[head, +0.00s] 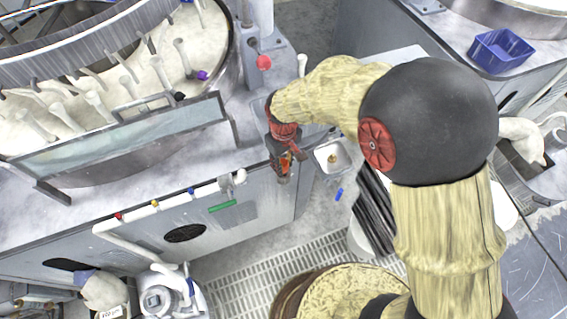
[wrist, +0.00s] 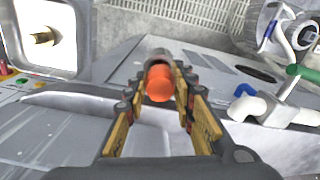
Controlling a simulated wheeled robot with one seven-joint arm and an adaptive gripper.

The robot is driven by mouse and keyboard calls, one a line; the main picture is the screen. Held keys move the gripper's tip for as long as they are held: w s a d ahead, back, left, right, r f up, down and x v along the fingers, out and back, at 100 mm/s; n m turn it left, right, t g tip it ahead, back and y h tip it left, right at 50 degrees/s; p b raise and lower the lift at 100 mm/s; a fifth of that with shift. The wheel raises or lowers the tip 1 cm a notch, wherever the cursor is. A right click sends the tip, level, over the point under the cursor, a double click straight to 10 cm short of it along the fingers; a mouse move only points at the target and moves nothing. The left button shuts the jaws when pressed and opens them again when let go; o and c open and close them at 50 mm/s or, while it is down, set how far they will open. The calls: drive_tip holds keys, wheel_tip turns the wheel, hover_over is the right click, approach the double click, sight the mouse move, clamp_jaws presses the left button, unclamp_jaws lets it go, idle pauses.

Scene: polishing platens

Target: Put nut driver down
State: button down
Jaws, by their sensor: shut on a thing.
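The nut driver (wrist: 160,83) shows in the wrist view as an orange end with a grey-brown round part beyond it. It lies between the two yellow-padded fingers of my gripper (wrist: 162,92), which is shut on it. In the head view my gripper (head: 284,172) points down beside the front right corner of the grey polishing machine. The nut driver is too small there to make out clearly. The wrist view shows the grey machine surface below and left of the fingers; I cannot tell whether the driver touches anything.
A small white tray (head: 321,165) holding a brass piece is just right of my gripper; it also shows in the wrist view (wrist: 75,70). White pipes with valves (head: 170,200) run along the machine's front. A blue bin (head: 500,50) stands at the upper right. Grated floor (head: 240,285) lies below.

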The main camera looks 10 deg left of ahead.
drive_tip(key=c, duration=1.5)
unclamp_jaws()
wheel_tip(320, 180, up, 12)
drive_tip(key=shift+p, duration=0.95)
drive_tip(key=shift+r, duration=0.1)
drive_tip(key=s+d+r+m+t, duration=0.2)
drive_tip(key=s+d+r+m, duration=0.15)
drive_tip(key=d+r, duration=0.6)
drive_tip(key=s+d+r+m+t, duration=0.2)
drive_tip(key=s+d+r+m, duration=0.15)
drive_tip(key=d+r, duration=0.6)
drive_tip(key=s+d, duration=0.2)
drive_tip(key=s+d+f+m+t, duration=0.1)
drive_tip(key=s+d, duration=0.2)
drive_tip(key=s+d+m, duration=0.1)
drive_tip(key=s+d, duration=0.1)
drive_tip(key=d, duration=0.1)
drive_tip(key=shift+s+f+t, duration=0.2)
drive_tip(key=shift+f+t, duration=0.1)
